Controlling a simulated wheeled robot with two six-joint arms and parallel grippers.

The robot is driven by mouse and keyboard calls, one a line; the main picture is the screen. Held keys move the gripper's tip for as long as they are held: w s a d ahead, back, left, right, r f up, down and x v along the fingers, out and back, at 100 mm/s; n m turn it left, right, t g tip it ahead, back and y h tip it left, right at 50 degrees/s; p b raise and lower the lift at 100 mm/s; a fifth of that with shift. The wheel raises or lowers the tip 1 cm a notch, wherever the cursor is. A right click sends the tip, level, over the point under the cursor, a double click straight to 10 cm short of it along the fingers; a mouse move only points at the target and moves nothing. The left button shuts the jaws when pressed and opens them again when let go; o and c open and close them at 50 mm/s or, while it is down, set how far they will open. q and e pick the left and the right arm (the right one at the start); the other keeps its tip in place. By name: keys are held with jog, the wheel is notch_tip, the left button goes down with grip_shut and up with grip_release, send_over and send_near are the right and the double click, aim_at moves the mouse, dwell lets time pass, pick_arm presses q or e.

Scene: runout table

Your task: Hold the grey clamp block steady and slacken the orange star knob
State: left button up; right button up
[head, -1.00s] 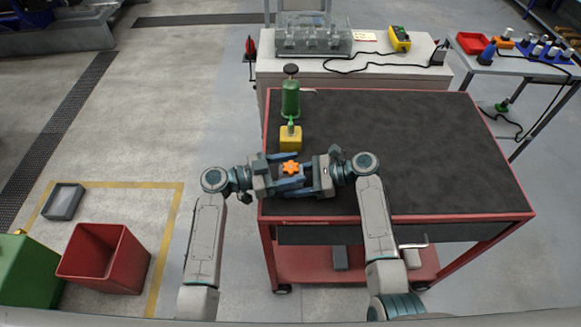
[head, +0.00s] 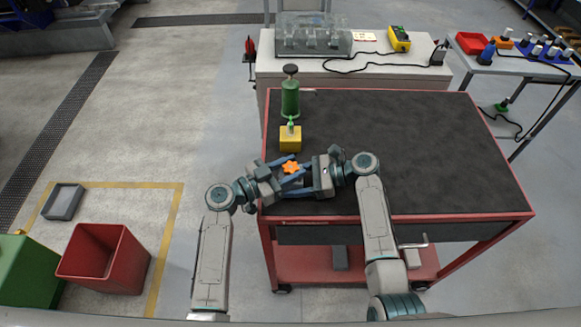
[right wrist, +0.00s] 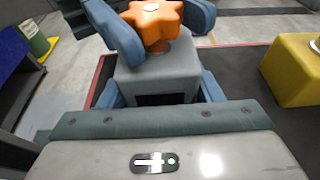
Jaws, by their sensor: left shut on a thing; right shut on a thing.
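The orange star knob (head: 290,167) sits on top of the grey clamp block (right wrist: 158,78), near the left front edge of the dark table top. My left gripper (head: 287,168) comes in from the left and is shut on the knob, with a blue finger on either side; the knob also shows in the right wrist view (right wrist: 155,25). My right gripper (right wrist: 158,92) is shut on the block below, with its fingers along the block's two sides. In the head view the block is mostly hidden by the grippers and knob.
A yellow block (head: 290,139) with a green-tipped top stands just behind the knob, and a green cylinder (head: 290,98) with a black cap is behind that. The red-edged cart's dark top (head: 430,150) is clear to the right.

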pick_arm(q)
jog(key=o, duration=1)
jog(key=shift+c, duration=0.2)
jog(key=shift+a, duration=0.1)
jog(key=v, duration=1.2)
jog(key=shift+w, duration=0.1)
